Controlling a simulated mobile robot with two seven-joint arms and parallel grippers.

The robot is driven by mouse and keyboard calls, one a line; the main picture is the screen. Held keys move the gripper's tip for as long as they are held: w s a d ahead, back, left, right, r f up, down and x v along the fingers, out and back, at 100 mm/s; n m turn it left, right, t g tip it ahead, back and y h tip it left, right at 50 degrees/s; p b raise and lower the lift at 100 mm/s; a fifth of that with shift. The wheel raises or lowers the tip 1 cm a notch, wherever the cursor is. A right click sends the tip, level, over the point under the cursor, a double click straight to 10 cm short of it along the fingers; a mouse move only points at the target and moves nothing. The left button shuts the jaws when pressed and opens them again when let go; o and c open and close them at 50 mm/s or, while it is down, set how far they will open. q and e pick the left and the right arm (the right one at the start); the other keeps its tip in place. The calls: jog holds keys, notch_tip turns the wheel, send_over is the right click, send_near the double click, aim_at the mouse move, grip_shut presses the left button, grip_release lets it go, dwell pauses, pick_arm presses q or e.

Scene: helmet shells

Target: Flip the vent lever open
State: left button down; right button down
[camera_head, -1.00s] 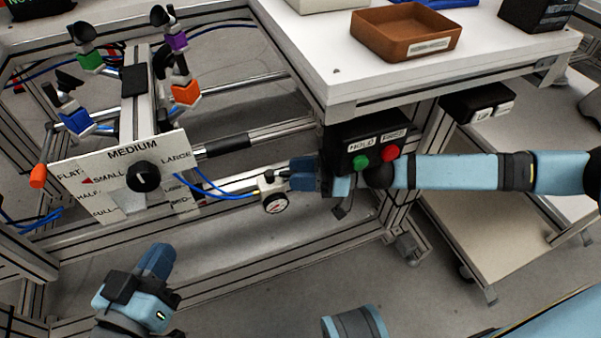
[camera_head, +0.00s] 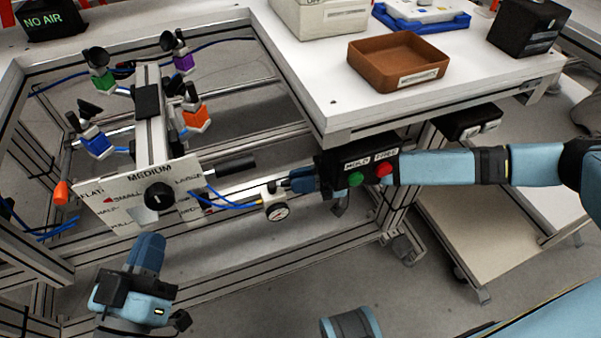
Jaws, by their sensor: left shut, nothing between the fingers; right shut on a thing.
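A white fitting with a round pressure gauge (camera_head: 276,212) sits on the frame below the table's front corner. Blue tubes run into it from the left. A small dark part, seemingly the vent lever (camera_head: 272,187), shows on top of the fitting. My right gripper (camera_head: 287,185) reaches in from the right, shut at this dark part; its fingers hide most of what they hold, and I cannot make out the lever's angle. My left gripper (camera_head: 150,240) is shut and empty, low at left, its fingers pointing up in front of the white board, apart from the fitting.
A white labelled board (camera_head: 125,205) with a black knob (camera_head: 159,196) stands left of the gauge. A box with green and red buttons (camera_head: 356,178) is just beside my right gripper. A brown tray (camera_head: 398,62) is on the table.

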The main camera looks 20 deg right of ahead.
jog(key=c, duration=1.1)
grip_release()
pick_arm(q)
jog(key=f+p, duration=0.1)
jog(key=a+f+g+y+p, duration=0.1)
jog(key=shift+w+a+f+y+p, duration=0.1)
jog(key=shift+a+f+y+p, duration=0.1)
jog(key=shift+y+p, duration=0.15)
pick_arm(e)
jog(key=d, duration=0.4)
jog(key=s+d, duration=0.1)
jog(key=d, duration=0.8)
jog(key=shift+s+d, duration=0.35)
pick_arm(q)
jog(key=shift+w+d+r, duration=0.1)
jog(key=shift+r, duration=0.05)
